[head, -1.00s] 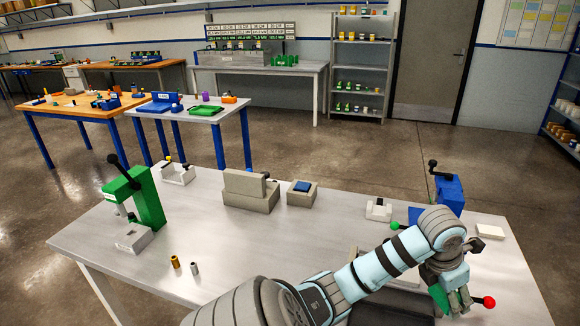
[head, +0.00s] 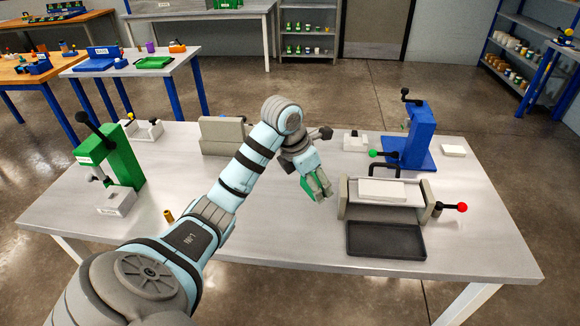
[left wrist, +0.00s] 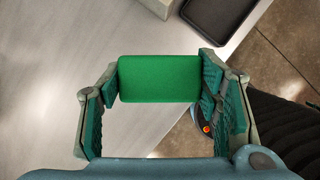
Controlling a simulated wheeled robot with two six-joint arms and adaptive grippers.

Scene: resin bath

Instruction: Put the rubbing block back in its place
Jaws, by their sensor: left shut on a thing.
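A plain green block (left wrist: 160,78), which I take to be the rubbing block, sits between the fingers of my left gripper in the left wrist view. My left gripper (head: 317,192) is shut on it and points down above the middle of the table (head: 262,232), left of a grey fixture (head: 346,202). In the head view the fingers hide most of the block. I cannot make out the block's place. My right gripper is in neither view.
The grey fixture holds a white slab (head: 382,188) and has a red-knobbed handle (head: 461,208). A black tray (head: 385,240) lies before it. A blue press (head: 410,135) stands behind. A green press (head: 110,160) stands at left. The front middle is clear.

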